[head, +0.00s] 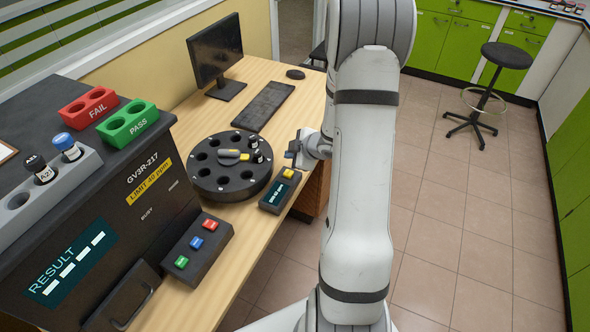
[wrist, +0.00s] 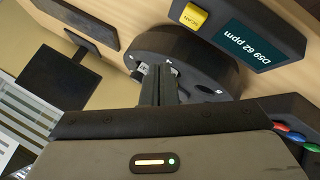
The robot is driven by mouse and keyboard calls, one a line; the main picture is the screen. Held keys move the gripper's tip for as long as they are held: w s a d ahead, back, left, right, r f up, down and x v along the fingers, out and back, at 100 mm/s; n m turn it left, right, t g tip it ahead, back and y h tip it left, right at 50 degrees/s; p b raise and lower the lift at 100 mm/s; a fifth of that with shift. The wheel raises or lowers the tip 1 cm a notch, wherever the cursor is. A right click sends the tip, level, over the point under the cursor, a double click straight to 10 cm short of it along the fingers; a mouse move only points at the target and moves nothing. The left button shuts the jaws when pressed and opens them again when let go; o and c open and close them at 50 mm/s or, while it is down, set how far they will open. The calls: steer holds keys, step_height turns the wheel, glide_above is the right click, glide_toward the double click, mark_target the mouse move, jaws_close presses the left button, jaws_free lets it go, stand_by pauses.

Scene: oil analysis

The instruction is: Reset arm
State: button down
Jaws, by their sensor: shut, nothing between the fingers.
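My gripper (head: 295,148) is beside the right edge of the round black carousel (head: 206,181), above the small scanner box. In the wrist view its shut fingers (wrist: 159,82) point toward the carousel (wrist: 215,62), with nothing held. My white arm stands tall across the middle of the head view and hides part of the floor and table edge. The scanner (head: 279,192) has a yellow SCAN button (wrist: 194,18); its display (wrist: 246,46) reads "D59 62 ppm" in the wrist view. Vials (head: 257,156) stand in the carousel's right side.
The analyser (head: 163,221) stands at left with red FAIL (head: 88,107) and green PASS (head: 127,122) racks and a grey vial rack (head: 52,187) on top. A button box (head: 197,248), monitor (head: 215,48) and keyboard (head: 264,105) share the table. A stool (head: 507,55) stands on open floor.

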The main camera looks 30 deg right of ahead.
stand_by(0.3)
steer(key=s+a+r+m+g+h, duration=0.1)
steer(key=s+r+m+h, duration=0.25)
steer(key=r, duration=0.35)
steer(key=s+r+m+g+h, duration=0.1)
steer(key=s+r+m+h, duration=0.2)
steer(key=r, duration=0.4)
steer(key=s+a+r+m+g+y, duration=0.1)
steer(key=s+a+r+m+g, duration=0.1)
steer(key=s+a, duration=0.4)
steer(key=s+a+r+m+g+y, duration=0.1)
steer(key=s+a+r+m+y, duration=0.1)
steer(key=s+a+r+m, duration=0.2)
steer(key=s+a, duration=0.3)
steer(key=s, duration=0.5)
steer(key=shift+s+g, duration=0.35)
steer(key=shift+g, duration=0.05)
steer(key=shift+a+m, duration=0.1)
steer(key=shift+m, duration=0.15)
